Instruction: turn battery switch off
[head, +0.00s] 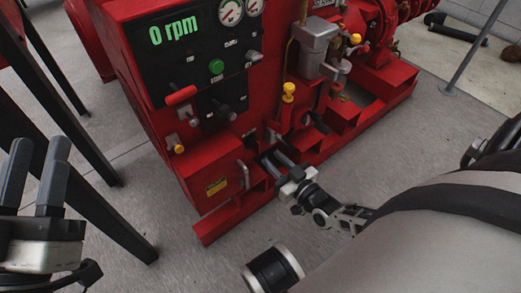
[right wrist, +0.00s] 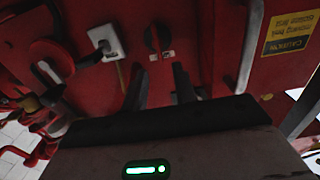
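In the head view my right gripper (head: 277,161) is low beside the red cabinet, and the switch cannot be made out clearly there. My left gripper (head: 37,158) is open and empty at the far left, away from the pumpset.
The control panel (head: 190,50) reads 0 rpm and carries gauges and several switches. A toggle on a pale plate (right wrist: 103,48), a metal handle (right wrist: 247,52) and a yellow caution label (right wrist: 290,32) are near my right gripper. Black table legs (head: 75,180) stand at left.

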